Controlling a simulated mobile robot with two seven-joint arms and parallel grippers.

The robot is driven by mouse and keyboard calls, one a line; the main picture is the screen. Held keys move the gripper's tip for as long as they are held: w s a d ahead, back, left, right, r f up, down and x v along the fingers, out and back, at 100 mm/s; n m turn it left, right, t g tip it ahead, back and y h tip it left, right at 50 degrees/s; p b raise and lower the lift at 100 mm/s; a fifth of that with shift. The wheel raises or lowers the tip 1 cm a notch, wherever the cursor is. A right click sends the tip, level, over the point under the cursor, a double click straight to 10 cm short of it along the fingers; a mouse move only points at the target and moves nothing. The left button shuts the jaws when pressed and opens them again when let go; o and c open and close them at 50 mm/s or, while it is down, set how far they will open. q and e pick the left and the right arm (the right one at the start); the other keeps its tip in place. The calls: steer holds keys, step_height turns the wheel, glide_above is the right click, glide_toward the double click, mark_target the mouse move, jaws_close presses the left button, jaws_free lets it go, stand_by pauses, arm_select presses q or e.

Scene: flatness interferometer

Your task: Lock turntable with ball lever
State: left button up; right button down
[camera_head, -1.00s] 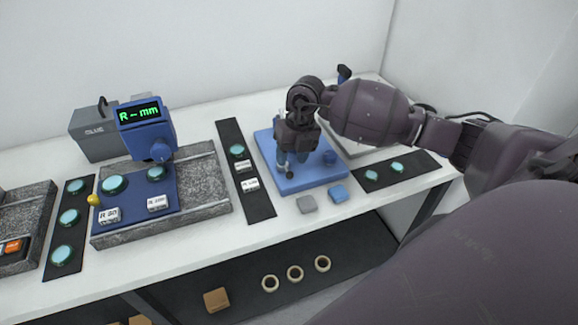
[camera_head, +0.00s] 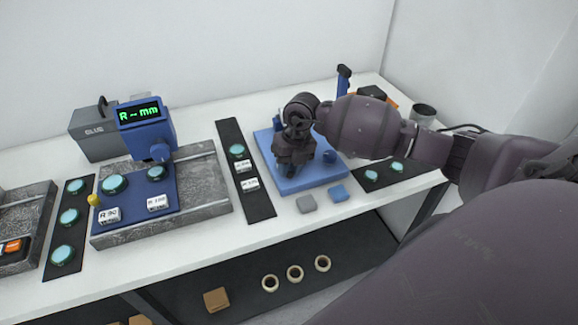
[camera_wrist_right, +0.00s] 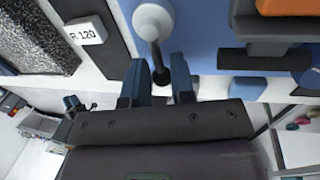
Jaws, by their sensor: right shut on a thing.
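A blue plate (camera_head: 318,184) lies on the right part of the bench. My right gripper (camera_head: 290,172) is low over it and hides the lever in the head view. In the right wrist view, a pale round hub (camera_wrist_right: 153,20) carries a thin stem ending in a dark ball (camera_wrist_right: 161,76). The right gripper's blue fingers (camera_wrist_right: 160,82) stand on both sides of this ball and are shut on it. A turntable cannot be made out clearly; the arm and hand cover part of the plate. My left gripper is not in view.
Grey and blue blocks (camera_head: 338,193) lie before the plate. A grey cup (camera_head: 423,113) and blue post (camera_head: 343,80) stand behind.

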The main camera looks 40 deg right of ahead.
steer(key=shift+a+r+m, duration=0.1)
steer(key=shift+m, duration=0.2)
steer(key=m+p, duration=0.1)
steer(key=a+m+p, duration=0.1)
steer(key=shift+w+r+m+t, duration=0.1)
steer(key=shift+w+m+t, duration=0.1)
steer(key=shift+m+t, duration=0.2)
steer(key=m, duration=0.1)
steer(key=a+m+p, duration=0.1)
steer(key=m, duration=0.1)
steer(key=shift+w+m+h+p, duration=0.3)
steer(key=shift+w+h, duration=0.1)
steer(key=m, duration=0.2)
steer(key=w+m+p, duration=0.1)
steer(key=m, duration=0.1)
steer(key=shift+w+a+t+h, duration=0.1)
steer(key=shift+a+t+h, duration=0.2)
steer(key=shift+a+t, duration=0.1)
steer(key=shift+w+a+m, duration=0.1)
steer(key=shift+w+m, duration=0.1)
steer(key=shift+m, duration=0.45)
steer(key=shift+w+m, duration=0.2)
steer(key=shift+m, duration=0.45)
steer(key=shift+h, duration=0.3)
steer(key=c, duration=1)
jaws_free()
